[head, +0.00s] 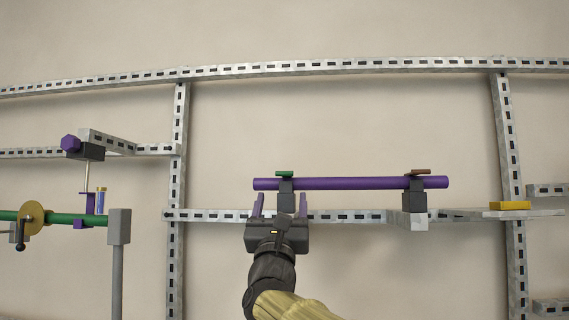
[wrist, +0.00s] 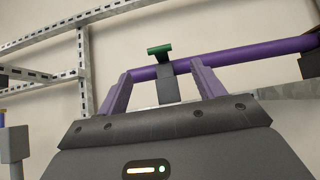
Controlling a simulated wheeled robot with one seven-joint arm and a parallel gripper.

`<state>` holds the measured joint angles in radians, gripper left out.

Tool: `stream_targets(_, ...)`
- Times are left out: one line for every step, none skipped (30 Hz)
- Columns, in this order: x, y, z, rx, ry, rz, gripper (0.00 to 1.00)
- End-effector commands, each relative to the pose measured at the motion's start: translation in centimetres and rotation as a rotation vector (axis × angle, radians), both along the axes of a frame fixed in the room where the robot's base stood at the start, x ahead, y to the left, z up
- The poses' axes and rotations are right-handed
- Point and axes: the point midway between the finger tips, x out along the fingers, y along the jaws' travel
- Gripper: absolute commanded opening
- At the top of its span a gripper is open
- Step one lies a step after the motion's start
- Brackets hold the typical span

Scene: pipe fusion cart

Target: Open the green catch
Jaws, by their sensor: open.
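The green catch (head: 285,173) sits on top of a dark grey clamp block (head: 286,194) that holds a purple pipe (head: 350,183). In the wrist view the green catch (wrist: 159,50) shows above the pipe, between my two fingers. It lies flat across the top of its block. My gripper (head: 281,203) is open, its purple fingers pointing up just in front of and below the catch, apart from it. My gripper (wrist: 160,85) holds nothing in the wrist view.
A brown catch (head: 421,172) sits on a second block (head: 414,197) at the pipe's right. Slotted metal rails (head: 345,216) run behind. A yellow block (head: 510,206) lies on a right shelf. At left are a green pipe (head: 60,219) and a grey post (head: 119,240).

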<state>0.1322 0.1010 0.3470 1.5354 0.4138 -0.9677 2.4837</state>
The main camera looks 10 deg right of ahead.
Motion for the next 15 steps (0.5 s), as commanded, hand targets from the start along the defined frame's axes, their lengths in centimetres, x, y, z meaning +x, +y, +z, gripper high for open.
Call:
stream_targets(0.6,-0.2,1.0,0.000,0.001,-0.001,0.68)
stream_targets(0.9,-0.3,1.3,0.000,0.001,0.000,0.68)
stream_targets(1.2,-0.4,1.7,0.000,0.001,0.000,0.68)
stream_targets(1.5,-0.5,1.9,0.000,0.001,0.000,0.68)
stream_targets(1.7,-0.6,2.3,0.001,0.001,-0.001,0.68)
stream_targets(2.1,-0.7,2.6,0.001,0.001,-0.001,0.68)
stream_targets(2.4,-0.8,2.9,0.001,0.001,-0.001,0.68)
stream_targets(2.6,-0.9,3.2,0.001,0.001,-0.001,0.68)
stream_targets(3.0,-1.0,3.6,0.001,0.000,-0.001,0.68)
stream_targets(3.2,-1.1,3.8,0.001,0.000,-0.001,0.68)
stream_targets(3.5,-1.1,4.1,0.000,0.001,0.000,0.68)
stream_targets(3.9,-1.3,4.5,0.000,0.001,0.000,0.68)
stream_targets(4.1,-1.3,4.7,0.000,0.000,0.000,0.68)
stream_targets(4.4,-1.4,5.0,0.000,0.001,-0.001,0.68)
stream_targets(4.7,-1.5,5.3,0.000,0.001,-0.001,0.68)
